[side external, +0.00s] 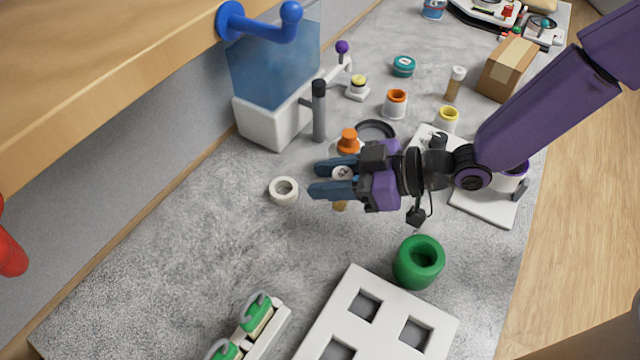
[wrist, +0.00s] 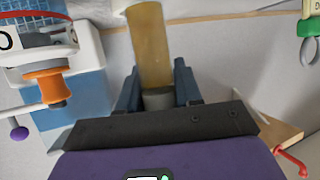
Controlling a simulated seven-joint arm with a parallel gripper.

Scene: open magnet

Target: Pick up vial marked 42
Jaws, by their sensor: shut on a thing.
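My gripper (side external: 326,180) is above the grey worktop, its two blue fingers shut on a vial. The vial has an amber body (side external: 341,205) below the fingers and a pale cap (side external: 343,173) between them. In the wrist view the amber vial (wrist: 148,45) extends from its grey cap, which sits between the fingers (wrist: 158,97). No number can be read on it. Another amber vial with a white cap (side external: 455,83) stands farther back on the worktop. Whether the held vial touches the worktop is unclear.
A white ring (side external: 284,190) lies left of my gripper, and a dark grey cylinder (side external: 319,112) stands behind it. An orange-topped item (side external: 348,141) is close behind the fingers. A green cup (side external: 419,262) and a white holed rack (side external: 385,305) are in front. Bare worktop lies between.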

